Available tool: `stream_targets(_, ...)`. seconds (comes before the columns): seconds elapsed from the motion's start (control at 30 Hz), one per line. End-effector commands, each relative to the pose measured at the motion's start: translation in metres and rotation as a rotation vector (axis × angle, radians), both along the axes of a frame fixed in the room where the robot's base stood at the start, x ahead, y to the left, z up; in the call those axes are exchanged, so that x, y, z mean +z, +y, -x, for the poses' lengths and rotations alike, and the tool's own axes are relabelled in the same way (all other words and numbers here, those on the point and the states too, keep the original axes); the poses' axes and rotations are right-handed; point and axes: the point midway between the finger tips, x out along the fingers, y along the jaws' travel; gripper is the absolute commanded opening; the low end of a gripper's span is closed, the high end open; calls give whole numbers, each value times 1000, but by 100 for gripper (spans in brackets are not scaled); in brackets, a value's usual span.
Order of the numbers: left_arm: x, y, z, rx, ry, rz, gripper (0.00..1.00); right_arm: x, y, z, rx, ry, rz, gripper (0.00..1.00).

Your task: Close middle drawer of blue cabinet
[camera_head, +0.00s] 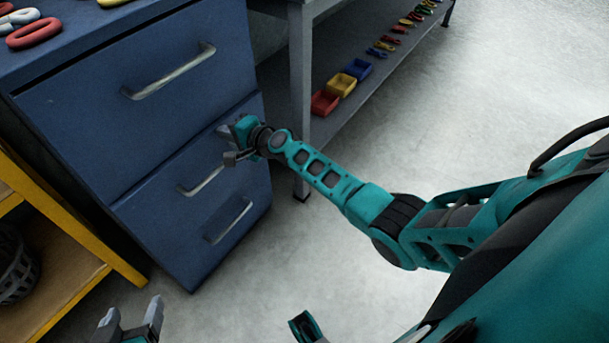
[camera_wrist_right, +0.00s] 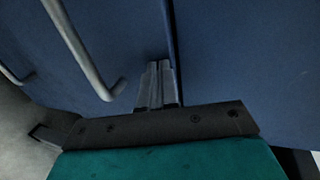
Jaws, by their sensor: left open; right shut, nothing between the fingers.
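The blue cabinet (camera_head: 75,110) stands at the left in the head view. Its top drawer has a long metal handle (camera_head: 168,72). Below the seam is the middle drawer front with a handle (camera_head: 200,182), also seen in the right wrist view (camera_wrist_right: 85,50). Any small gap behind this drawer front is hard to judge. My right gripper (camera_head: 228,146) is shut and empty at the upper right of that front. Its fingertips (camera_wrist_right: 157,75) are at or very near the blue face, beside the seam. Contact is unclear. My left gripper (camera_head: 130,318) is open and empty at the bottom edge.
A lower handle (camera_head: 228,220) sits beneath the middle one. A yellow-framed shelf (camera_head: 85,225) stands left of the cabinet. A grey rack (camera_head: 300,90) with red, yellow and blue bins stands to its right. Carabiner-like rings (camera_head: 33,33) lie on top. The floor in front is clear.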

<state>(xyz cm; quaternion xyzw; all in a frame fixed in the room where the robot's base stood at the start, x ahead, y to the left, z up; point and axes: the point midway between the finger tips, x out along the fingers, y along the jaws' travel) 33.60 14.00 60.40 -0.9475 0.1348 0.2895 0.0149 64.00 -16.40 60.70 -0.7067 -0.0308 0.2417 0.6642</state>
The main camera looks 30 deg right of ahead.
Motion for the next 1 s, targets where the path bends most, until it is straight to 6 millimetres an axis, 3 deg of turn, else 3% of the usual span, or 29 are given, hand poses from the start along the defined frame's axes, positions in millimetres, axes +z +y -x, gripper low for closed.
stream_targets(0.4,0,-4,0,-9,-4,6,70,1,4,-11,-1,-3,-2,0)
stream_targets(1.0,-2,0,1,-5,1,-2,70,4,9,-9,0,-7,-4,0)
